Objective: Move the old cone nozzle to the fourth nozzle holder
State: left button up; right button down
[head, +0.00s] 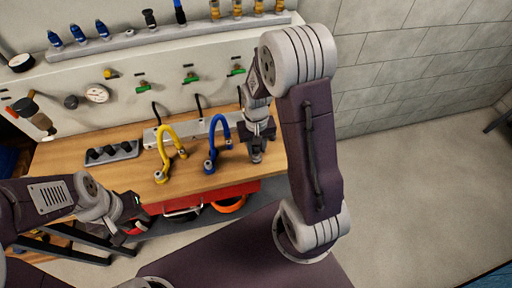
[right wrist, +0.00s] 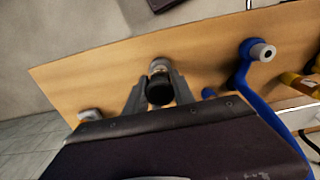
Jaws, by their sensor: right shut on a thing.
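My right gripper (right wrist: 159,92) is shut on a small black cylindrical piece (right wrist: 160,89), which looks like a nozzle. A pale grey round end (right wrist: 159,65) shows just beyond it; I cannot tell whether the two are joined. In the head view my right gripper (head: 257,155) points down over the right end of the wooden bench (head: 80,180), and the held piece is hidden. A grey holder strip (head: 128,154) with several black nozzles (head: 108,151) lies on the bench's left part. My left gripper (head: 138,216) hangs in front of the bench; its jaws are unclear.
A yellow hose (head: 163,143) and a blue hose (head: 212,140) arch up between the strip and my right gripper; the blue one (right wrist: 242,85) is close by in the wrist view. Green valves (head: 190,78) and a gauge (head: 97,93) sit on the back panel. A shelf (head: 150,39) holds several fittings.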

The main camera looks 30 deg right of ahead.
jog(key=shift+r+p, duration=2.95)
jog(key=shift+r, duration=0.1)
